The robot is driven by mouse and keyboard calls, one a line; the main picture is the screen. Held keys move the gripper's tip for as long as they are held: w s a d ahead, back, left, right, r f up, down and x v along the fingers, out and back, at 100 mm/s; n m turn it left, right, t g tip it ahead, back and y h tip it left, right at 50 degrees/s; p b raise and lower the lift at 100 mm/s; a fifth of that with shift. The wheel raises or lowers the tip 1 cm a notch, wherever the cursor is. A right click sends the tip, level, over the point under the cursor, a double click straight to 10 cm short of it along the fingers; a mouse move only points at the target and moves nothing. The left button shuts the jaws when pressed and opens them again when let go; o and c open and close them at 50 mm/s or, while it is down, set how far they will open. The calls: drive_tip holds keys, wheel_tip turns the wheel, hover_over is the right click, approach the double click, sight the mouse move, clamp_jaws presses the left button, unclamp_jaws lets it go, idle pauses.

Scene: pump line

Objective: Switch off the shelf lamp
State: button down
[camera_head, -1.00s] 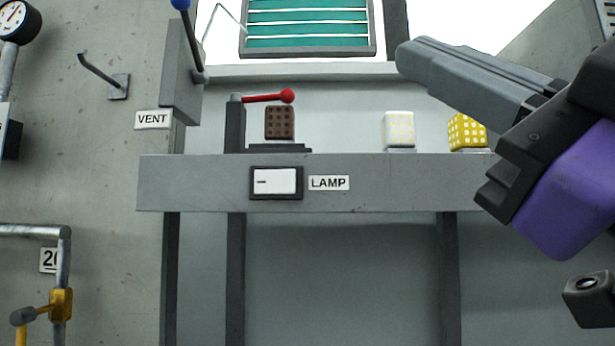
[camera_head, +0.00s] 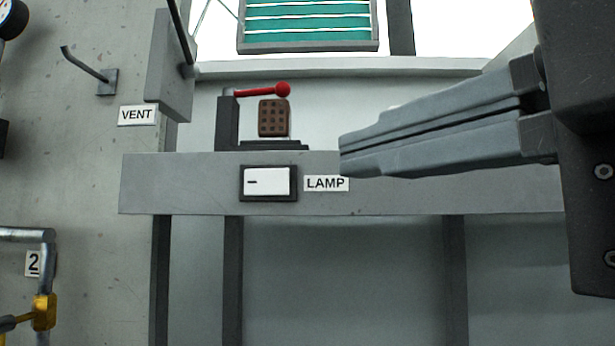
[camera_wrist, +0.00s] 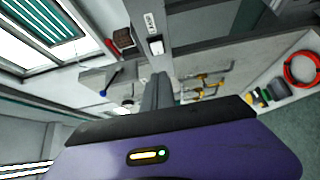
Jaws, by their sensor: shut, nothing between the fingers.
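The lamp switch (camera_head: 268,182) is a white rocker in a dark frame on the front face of the grey shelf (camera_head: 400,195). A small dark mark shows on the left side of the rocker. The LAMP label (camera_head: 326,184) is just right of it. My gripper (camera_head: 345,157) is shut and empty, its fingers pointing left. In the head view its tips are right of the switch, just above the label; the depth gap is unclear. In the wrist view the switch (camera_wrist: 156,46) is beyond my shut fingers (camera_wrist: 158,78). No lamp itself is clearly in view.
On the shelf stand a brown perforated block (camera_head: 273,118) and a red-handled lever (camera_head: 283,90). A VENT label (camera_head: 137,115) and lever box are at left. Yellow-fitted pipes (camera_head: 44,311) are lower left. The space below the shelf's front is clear.

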idle(0.3)
drive_tip(key=p, duration=0.3)
approach(278, 183)
drive_tip(key=s+a+x, duration=0.1)
drive_tip(key=x, duration=0.4)
drive_tip(key=shift+w+d, duration=0.25)
drive_tip(key=shift+w, duration=0.55)
drive_tip(key=shift+w, duration=0.1)
